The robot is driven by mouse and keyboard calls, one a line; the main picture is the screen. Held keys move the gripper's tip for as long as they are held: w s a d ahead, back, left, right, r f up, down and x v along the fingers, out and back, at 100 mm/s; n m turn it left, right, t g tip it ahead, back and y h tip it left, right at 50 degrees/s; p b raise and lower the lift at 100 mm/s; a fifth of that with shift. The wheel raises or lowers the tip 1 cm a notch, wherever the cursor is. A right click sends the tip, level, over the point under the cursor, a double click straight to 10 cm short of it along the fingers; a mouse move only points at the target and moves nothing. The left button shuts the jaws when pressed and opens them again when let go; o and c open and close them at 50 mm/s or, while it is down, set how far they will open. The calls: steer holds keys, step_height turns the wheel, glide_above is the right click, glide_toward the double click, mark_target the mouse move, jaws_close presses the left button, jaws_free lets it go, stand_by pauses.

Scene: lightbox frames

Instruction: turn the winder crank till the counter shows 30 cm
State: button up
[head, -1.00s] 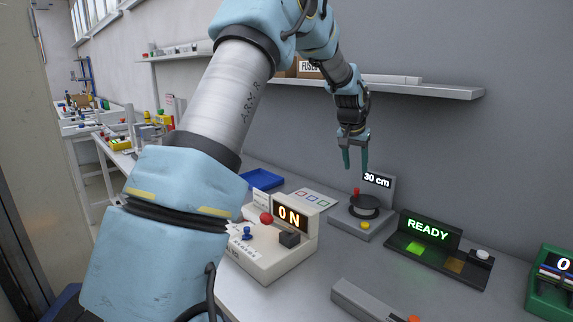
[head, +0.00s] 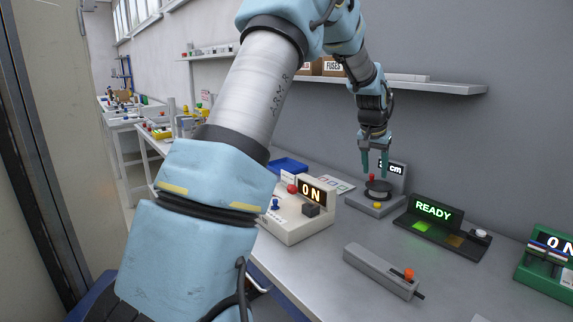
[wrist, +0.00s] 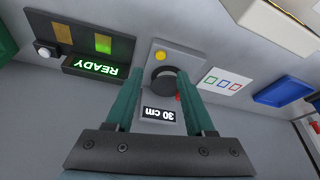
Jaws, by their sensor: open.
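The winder (head: 375,208) stands on the bench with a dark spool (head: 380,188), a red crank knob (head: 371,177) and a yellow button (head: 377,205). Its counter (head: 397,170) is partly covered by a finger in the head view. In the wrist view the counter (wrist: 158,115) reads 30 cm, upside down, between my fingers. The red knob shows there at the inner edge of the right finger, partly hidden. My gripper (head: 375,171) is open and empty, fingers pointing down at the winder. I cannot tell whether a finger touches the knob.
Right of the winder is a black panel (head: 408,231) lit READY. Left is a cream box (head: 300,229) showing ON. A grey bar device (head: 377,268) with an orange button lies in front, and a green device (head: 545,265) stands far right. A shelf (head: 440,88) runs above.

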steer(key=s+a+f+n+y, duration=0.15)
steer(key=s+a, duration=0.25)
steer(key=a, duration=0.5)
steer(key=s+a+n, duration=0.2)
steer(key=s+a, duration=0.3)
steer(key=a, duration=0.4)
steer(key=s+a+f+n+g, duration=0.1)
steer(key=s+a+f+n, duration=0.2)
steer(key=s+a, duration=1.1)
steer(key=shift+s+f+g+y, duration=0.4)
steer(key=shift+s+y, duration=0.05)
steer(key=shift+s, duration=0.5)
